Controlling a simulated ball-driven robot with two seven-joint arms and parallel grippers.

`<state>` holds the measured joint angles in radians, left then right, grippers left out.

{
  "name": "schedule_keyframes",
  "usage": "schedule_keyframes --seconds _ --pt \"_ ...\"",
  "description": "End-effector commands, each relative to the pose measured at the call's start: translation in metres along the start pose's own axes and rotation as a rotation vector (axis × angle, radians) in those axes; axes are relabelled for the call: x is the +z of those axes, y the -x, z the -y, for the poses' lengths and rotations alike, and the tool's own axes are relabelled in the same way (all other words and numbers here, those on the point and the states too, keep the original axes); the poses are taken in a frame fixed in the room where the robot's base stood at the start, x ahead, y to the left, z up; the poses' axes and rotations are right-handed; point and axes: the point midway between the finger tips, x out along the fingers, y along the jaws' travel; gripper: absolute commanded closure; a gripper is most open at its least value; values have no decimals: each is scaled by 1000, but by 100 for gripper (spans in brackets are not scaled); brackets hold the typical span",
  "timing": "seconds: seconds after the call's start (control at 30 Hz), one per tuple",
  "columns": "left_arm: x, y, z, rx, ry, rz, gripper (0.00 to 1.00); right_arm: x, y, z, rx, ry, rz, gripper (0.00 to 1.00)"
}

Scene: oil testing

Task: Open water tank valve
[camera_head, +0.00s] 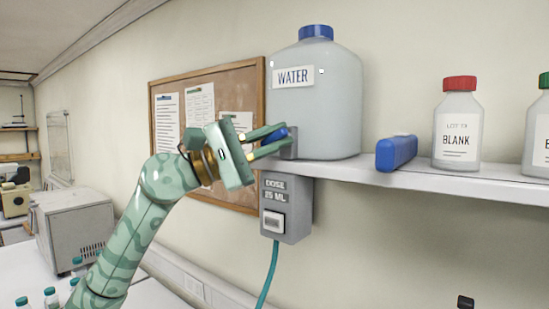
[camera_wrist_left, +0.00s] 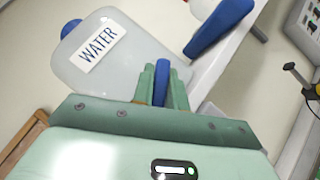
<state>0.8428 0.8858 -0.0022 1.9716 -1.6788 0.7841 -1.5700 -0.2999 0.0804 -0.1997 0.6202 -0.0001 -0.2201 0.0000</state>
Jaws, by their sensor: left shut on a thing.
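The water tank (camera_head: 315,100) is a large translucent jug with a blue cap and a WATER label, standing on the shelf in the head view. It also shows in the left wrist view (camera_wrist_left: 120,68). The blue valve handle (camera_head: 274,136) is at the tank's lower left, by a grey fitting (camera_head: 290,143). My left gripper (camera_head: 275,140) is shut on this handle; the wrist view shows the blue handle (camera_wrist_left: 161,82) between the two green fingers. My right gripper is not in view.
A grey dose box (camera_head: 287,215) marked 25 ML hangs below the shelf (camera_head: 400,176), with a teal hose (camera_head: 270,270) under it. A blue block (camera_head: 396,152) and a red-capped BLANK bottle (camera_head: 458,125) stand right of the tank. A corkboard (camera_head: 235,85) is behind my gripper.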

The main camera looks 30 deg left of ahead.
Motion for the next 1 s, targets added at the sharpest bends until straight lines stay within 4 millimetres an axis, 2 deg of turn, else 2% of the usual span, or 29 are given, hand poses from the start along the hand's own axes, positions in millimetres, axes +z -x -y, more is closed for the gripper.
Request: schedule_keyframes --seconds 0.03,0.17,0.37,0.8,1.0 --pt "-2 0 6 26 32 0 100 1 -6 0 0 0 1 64" --pt "-1 -1 4 112 120 0 100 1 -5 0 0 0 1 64" --pt "1 -2 0 246 257 -1 100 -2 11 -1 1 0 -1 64" --pt "2 -3 -4 540 553 -4 100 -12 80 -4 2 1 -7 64" --pt "2 -3 -3 644 653 -4 100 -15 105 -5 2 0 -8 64"
